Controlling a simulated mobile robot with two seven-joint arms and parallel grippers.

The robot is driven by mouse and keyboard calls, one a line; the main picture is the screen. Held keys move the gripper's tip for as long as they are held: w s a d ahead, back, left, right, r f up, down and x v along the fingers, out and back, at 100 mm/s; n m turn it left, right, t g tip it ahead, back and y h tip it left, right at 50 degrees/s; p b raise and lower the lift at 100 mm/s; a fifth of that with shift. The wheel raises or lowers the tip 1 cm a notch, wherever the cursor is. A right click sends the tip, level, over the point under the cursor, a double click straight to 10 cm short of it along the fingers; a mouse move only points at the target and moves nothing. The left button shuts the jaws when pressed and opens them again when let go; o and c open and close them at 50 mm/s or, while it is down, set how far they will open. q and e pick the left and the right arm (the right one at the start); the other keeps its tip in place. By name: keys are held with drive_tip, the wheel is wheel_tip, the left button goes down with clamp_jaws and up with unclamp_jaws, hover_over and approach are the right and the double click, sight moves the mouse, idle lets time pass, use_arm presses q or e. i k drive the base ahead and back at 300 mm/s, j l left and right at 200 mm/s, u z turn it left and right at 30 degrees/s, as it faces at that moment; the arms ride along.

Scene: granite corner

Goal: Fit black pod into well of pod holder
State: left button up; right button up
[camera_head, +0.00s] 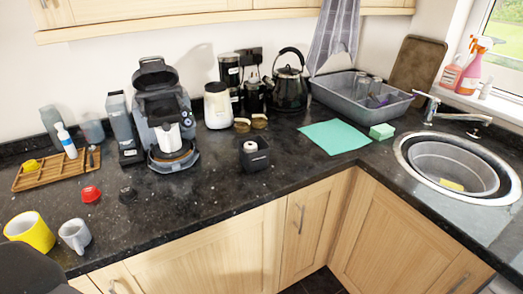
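A small black pod (127,194) sits on the granite worktop at the left, in front of the coffee machine (187,138). The coffee machine's lid (155,75) is raised. A dark pod holder (157,105) seems to be in its upper part below the lid, but the well inside is too small and dark to make out. A white cup (168,137) stands below it on the machine's drip tray. Neither of my grippers shows in this view.
A red pod (91,194) lies left of the black pod. A yellow mug (31,232) and grey mug (75,235) stand at the front left. A black box (254,158) holding a white item stands right of the machine. The worktop between is clear.

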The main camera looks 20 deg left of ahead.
sight(164, 116)
drive_tip(key=u, duration=0.4)
drive_tip(key=k+u, duration=0.1)
drive_tip(key=u, duration=0.75)
drive_tip(key=k+u, duration=0.1)
drive_tip(key=u, duration=0.3)
